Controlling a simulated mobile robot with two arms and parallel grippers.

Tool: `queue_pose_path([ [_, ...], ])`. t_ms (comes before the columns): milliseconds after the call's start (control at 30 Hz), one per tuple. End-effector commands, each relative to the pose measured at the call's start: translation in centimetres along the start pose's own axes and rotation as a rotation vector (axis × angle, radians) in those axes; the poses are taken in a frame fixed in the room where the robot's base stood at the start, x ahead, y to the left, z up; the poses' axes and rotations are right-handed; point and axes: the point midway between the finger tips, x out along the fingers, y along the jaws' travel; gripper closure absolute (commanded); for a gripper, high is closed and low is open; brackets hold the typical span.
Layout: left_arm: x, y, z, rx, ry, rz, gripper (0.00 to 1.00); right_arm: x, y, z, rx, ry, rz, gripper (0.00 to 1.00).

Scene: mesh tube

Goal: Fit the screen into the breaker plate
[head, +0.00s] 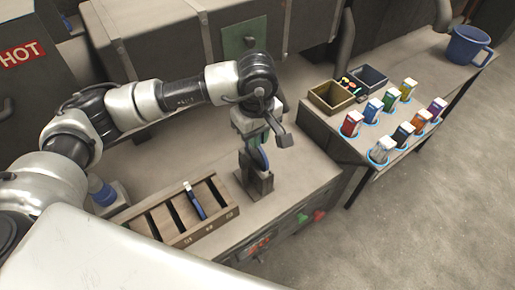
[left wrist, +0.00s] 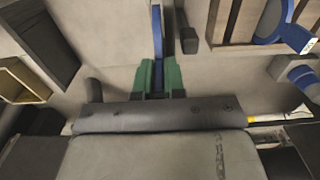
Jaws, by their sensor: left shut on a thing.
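My left gripper (head: 259,138) is shut on a thin blue-edged disc (head: 262,158), which appears to be the screen. In the left wrist view the green fingers (left wrist: 159,80) grip the blue disc (left wrist: 157,35) edge-on, upright between them. In the head view the disc is just above or beside a dark upright stand (head: 257,182) on the bench; whether it touches the stand I cannot tell. A dark post (left wrist: 187,35) shows just right of the disc in the wrist view. I cannot clearly identify the breaker plate or its seat. My right gripper is out of view.
A wooden slotted rack (head: 226,212) holds another blue piece with a white tag (head: 195,203). A blue-topped item (head: 102,192) stands at left. The side table (head: 340,137) carries a wooden bin (head: 322,98), a dark bin, several coloured containers and a blue mug (head: 467,46).

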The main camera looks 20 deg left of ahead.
Motion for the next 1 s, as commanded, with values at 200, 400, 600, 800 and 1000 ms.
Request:
queue_pose_path([
  [200,2.3,0.0,0.0,0.0,0.0,0.0,1.0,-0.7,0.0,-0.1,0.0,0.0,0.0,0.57],
  [400,4.4,0.0,0.1,0.0,-0.001,-0.002,1.0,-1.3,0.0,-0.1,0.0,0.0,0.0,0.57],
  [600,6.3,0.0,0.1,0.002,0.0,0.001,1.0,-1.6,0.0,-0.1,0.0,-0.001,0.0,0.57],
  [800,6.3,0.0,0.1,0.001,0.001,0.001,1.0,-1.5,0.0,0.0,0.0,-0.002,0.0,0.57],
  [1000,6.5,0.0,0.0,0.001,0.001,0.001,0.79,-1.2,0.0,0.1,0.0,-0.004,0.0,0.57],
])
